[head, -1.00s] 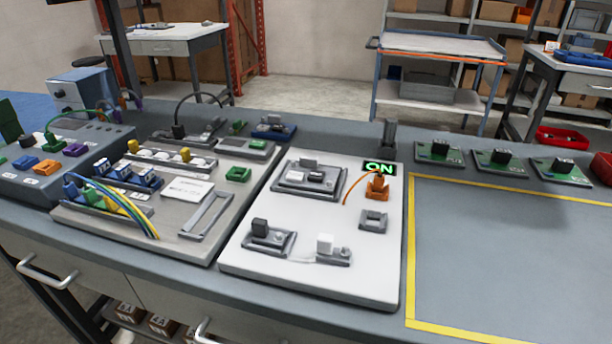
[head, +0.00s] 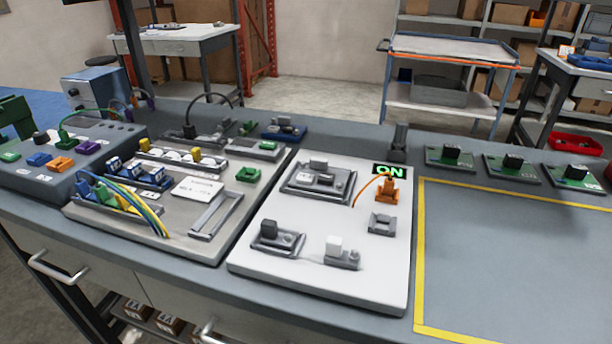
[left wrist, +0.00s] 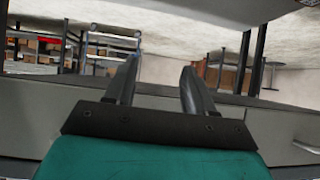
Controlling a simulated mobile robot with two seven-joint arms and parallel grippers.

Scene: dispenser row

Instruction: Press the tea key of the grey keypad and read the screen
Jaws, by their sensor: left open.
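No keypad with a readable tea key can be made out in the head view. A white panel (head: 250,262) on the bench carries a small dark screen (head: 389,169) with green letters reading ON. Several grey modules sit on this panel, one at the upper left (head: 317,180) with dark and light blocks. A grey console (head: 75,185) with coloured blocks stands at the far left; no lettering on it is legible. My left gripper (left wrist: 161,72) is open and empty in the left wrist view, apart from anything. My right gripper shows in neither view.
A beige board (head: 165,240) with cables and plugs lies left of the white panel. Green circuit boards (head: 450,157) line the bench's back right. A yellow-outlined area (head: 510,260) at right is bare. A blue-framed cart (head: 447,50) stands behind.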

